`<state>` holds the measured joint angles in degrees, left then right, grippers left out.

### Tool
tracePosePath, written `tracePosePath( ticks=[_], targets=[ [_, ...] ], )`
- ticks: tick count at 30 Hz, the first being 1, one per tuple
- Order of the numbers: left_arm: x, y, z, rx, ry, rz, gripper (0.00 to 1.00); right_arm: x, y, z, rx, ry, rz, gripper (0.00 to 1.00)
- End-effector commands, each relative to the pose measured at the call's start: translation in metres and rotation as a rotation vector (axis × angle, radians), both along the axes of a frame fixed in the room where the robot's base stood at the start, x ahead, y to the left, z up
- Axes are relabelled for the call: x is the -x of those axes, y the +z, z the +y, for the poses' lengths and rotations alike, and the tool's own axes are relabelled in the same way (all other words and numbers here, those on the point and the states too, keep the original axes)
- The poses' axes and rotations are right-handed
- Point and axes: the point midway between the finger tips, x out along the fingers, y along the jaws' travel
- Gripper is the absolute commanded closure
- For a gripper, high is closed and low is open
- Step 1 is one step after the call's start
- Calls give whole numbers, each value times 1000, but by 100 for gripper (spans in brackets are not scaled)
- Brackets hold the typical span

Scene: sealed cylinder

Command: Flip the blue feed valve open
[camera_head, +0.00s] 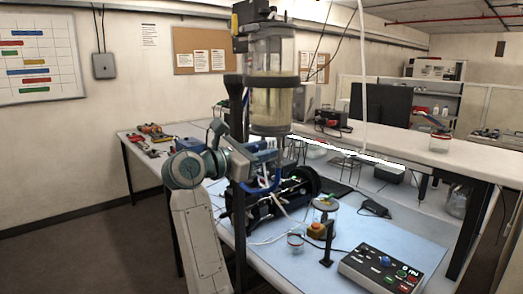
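A tall clear cylinder (272,85) with dark bands and cloudy pale contents stands at the centre on a dark post. Below it is a blue part (266,187), curved like a handle or pipe, which looks like the feed valve; its exact position is hard to read. The fingers are small and mixed with the fittings, so contact and opening cannot be told.
A control box (381,270) with coloured buttons sits at the bench's front right. A small jar (295,242) and a black stand (327,243) are on the blue mat (400,236). Black machinery (262,205) and thin tubes crowd the area below the cylinder.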

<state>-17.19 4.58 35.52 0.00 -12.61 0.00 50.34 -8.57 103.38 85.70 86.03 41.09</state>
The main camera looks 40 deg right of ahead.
Motion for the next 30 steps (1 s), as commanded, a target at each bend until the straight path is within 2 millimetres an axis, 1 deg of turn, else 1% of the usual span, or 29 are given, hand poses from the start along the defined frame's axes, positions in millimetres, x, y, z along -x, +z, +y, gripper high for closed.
tracePosePath(
  ticks=[1,2,3,4,10,19,29,30],
  targets=[
    [0,0,0,0,0,0,64,0,0,0,0,0,0,84],
    [0,0,0,0,0,0,64,0,0,0,0,0,0,90],
    [0,0,0,0,0,0,64,0,0,0,0,0,0,98],
    [0,0,0,0,0,0,64,0,0,0,0,0,0,100],
    [0,-2,0,0,0,0,64,-1,0,0,2,0,30,100],
    [0,-8,-1,1,0,0,64,-7,1,1,20,0,250,100],
    [-1,-7,-1,1,0,0,64,-8,2,1,22,0,275,100],
    [-1,-7,-1,1,0,0,64,-8,2,1,23,0,275,82]
  ],
)
